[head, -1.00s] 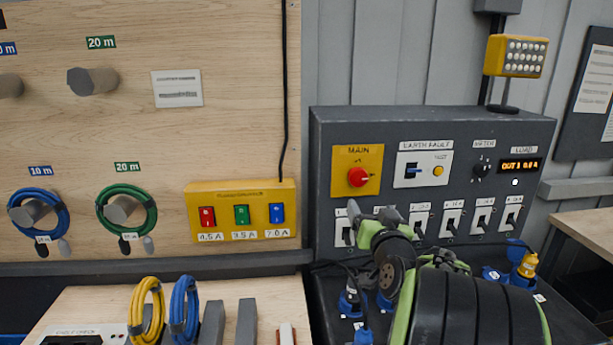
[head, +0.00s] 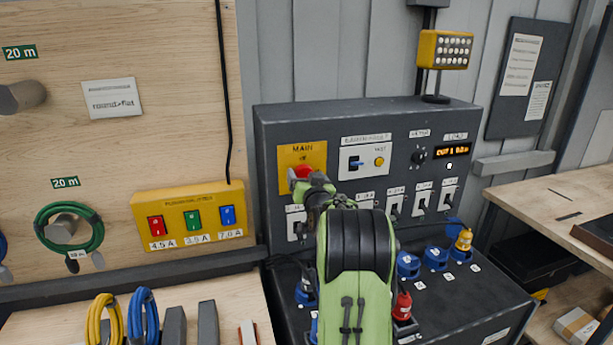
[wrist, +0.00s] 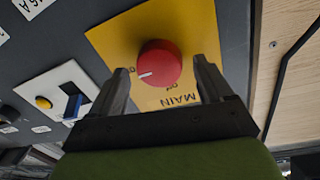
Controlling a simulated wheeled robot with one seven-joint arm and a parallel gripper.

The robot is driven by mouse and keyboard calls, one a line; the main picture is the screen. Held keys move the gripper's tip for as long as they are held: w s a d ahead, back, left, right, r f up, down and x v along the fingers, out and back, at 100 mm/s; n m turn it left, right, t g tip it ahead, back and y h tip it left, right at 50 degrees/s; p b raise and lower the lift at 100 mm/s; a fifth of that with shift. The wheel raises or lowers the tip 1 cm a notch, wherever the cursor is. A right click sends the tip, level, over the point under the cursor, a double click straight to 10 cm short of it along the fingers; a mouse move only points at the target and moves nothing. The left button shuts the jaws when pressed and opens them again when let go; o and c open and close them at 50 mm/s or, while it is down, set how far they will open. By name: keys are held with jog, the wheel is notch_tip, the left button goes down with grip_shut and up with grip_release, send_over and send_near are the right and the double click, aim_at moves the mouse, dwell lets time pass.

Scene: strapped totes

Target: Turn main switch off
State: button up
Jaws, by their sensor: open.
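The main switch is a red round knob (wrist: 159,63) with a white pointer mark, on a yellow plate (wrist: 122,35) lettered MAIN. In the wrist view the knob sits between the two open fingers of my gripper (wrist: 162,85); I cannot tell whether they touch it. The pointer mark aims toward the lower left of that upside-down view, near a small label. In the head view the yellow plate (head: 290,153) is at the upper left of the dark panel (head: 262,180), and my gripper (head: 303,181) partly covers the red knob (head: 300,171).
An earth fault unit (head: 364,163) with a blue lever is right of the main plate. Several small switches (head: 395,205) line the row below. A yellow box (head: 190,218) with three coloured buttons is on the wooden board at left. Blue plugs (head: 408,265) stand on the lower ledge.

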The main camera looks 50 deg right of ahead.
jog(key=c, duration=1)
jog(key=shift+c, duration=0.2)
jog(key=shift+f+n+b, duration=0.15)
jog(key=shift+n+b, duration=0.15)
jog(key=shift+b, duration=0.55)
jog(key=shift+a+f+n+t+y+b, duration=0.15)
jog(key=shift+n+t+b, duration=0.25)
jog(key=shift+n+b, duration=4.2)
jog(key=shift+d+f+n+t+y+b, duration=0.1)
jog(key=shift+n+t+y+b, duration=0.25)
jog(key=shift+n+b, duration=4.2)
